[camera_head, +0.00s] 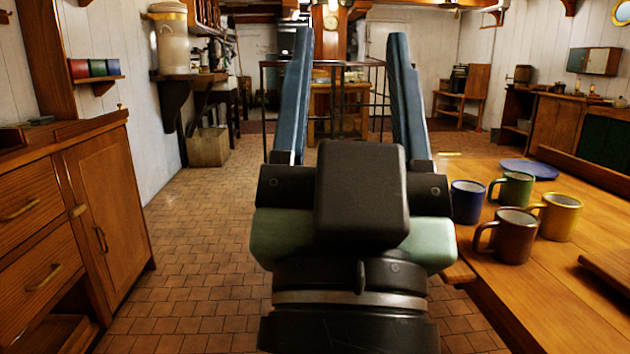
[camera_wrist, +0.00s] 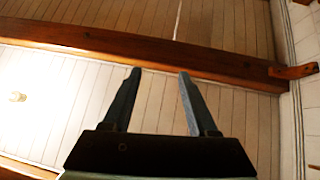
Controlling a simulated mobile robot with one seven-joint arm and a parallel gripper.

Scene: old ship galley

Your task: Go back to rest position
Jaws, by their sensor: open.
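My gripper (camera_head: 350,55) stands upright in the middle of the head view, its two blue fingers wide apart with nothing between them. It is left of the wooden table with the mugs and touches nothing that I can see. In the wrist view my gripper (camera_wrist: 158,75) is also open and empty, pointing towards the white plank ceiling (camera_wrist: 235,110) and a brown beam (camera_wrist: 100,40).
On the table (camera_head: 545,290) at right stand a blue mug (camera_head: 466,205), a green mug (camera_head: 515,188), a yellow mug (camera_head: 560,217) and a brown mug (camera_head: 513,240), near a blue plate (camera_head: 528,169). A wooden cabinet (camera_head: 105,210) stands at left. Tiled floor (camera_head: 200,250) lies clear between.

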